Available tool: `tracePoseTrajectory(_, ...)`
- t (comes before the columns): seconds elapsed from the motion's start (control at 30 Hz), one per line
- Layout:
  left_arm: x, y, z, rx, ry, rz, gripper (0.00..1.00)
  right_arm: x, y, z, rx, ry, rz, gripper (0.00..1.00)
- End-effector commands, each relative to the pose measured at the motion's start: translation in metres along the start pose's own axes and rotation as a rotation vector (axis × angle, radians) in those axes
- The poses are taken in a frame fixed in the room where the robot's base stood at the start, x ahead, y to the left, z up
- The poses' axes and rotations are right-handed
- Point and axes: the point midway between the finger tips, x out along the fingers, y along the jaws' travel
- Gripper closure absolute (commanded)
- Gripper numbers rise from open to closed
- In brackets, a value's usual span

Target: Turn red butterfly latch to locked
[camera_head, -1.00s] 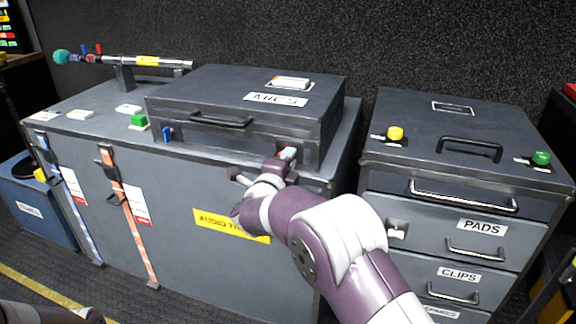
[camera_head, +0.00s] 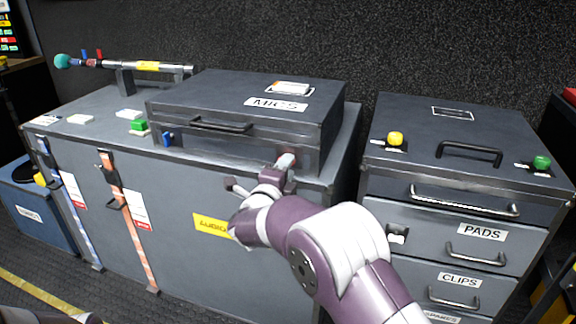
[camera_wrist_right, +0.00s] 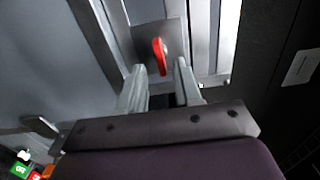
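The red butterfly latch (camera_wrist_right: 160,57) shows in the right wrist view as a narrow red wing on a metal plate. It stands ahead of the gap between the fingertips. My right gripper (camera_wrist_right: 161,75) is open, with one pale finger on each side of the gap; I cannot tell whether either touches the latch. In the head view my right gripper (camera_head: 285,161) is at the right front of the MICS case (camera_head: 240,105) and largely hides the red latch. A blue latch (camera_head: 167,139) is at the left of the case front. My left gripper is out of view.
The MICS case sits on a large grey trunk (camera_head: 170,230). A drawer cabinet (camera_head: 450,210) with yellow (camera_head: 396,138) and green (camera_head: 541,162) knobs stands to the right. A microphone boom (camera_head: 140,65) lies at the back left.

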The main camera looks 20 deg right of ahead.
Motion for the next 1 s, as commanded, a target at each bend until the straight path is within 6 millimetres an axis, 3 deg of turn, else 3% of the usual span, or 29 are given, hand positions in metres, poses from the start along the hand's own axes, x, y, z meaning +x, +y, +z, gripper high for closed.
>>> tracePoseTrajectory(0.2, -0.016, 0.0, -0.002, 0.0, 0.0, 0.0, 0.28, -0.06, -0.004, 0.001, -0.001, -0.005, 0.001, 0.66)
tracePoseTrajectory(0.4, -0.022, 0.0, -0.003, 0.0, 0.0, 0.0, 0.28, -0.1, -0.002, 0.001, 0.0, -0.003, 0.001, 0.66)
tracePoseTrajectory(0.57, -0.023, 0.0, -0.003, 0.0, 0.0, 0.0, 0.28, -0.11, 0.0, 0.0, -0.001, -0.001, 0.0, 0.66)
tracePoseTrajectory(1.0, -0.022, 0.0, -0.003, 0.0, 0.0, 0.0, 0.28, -0.11, 0.007, 0.006, -0.062, -0.033, 0.033, 0.66)
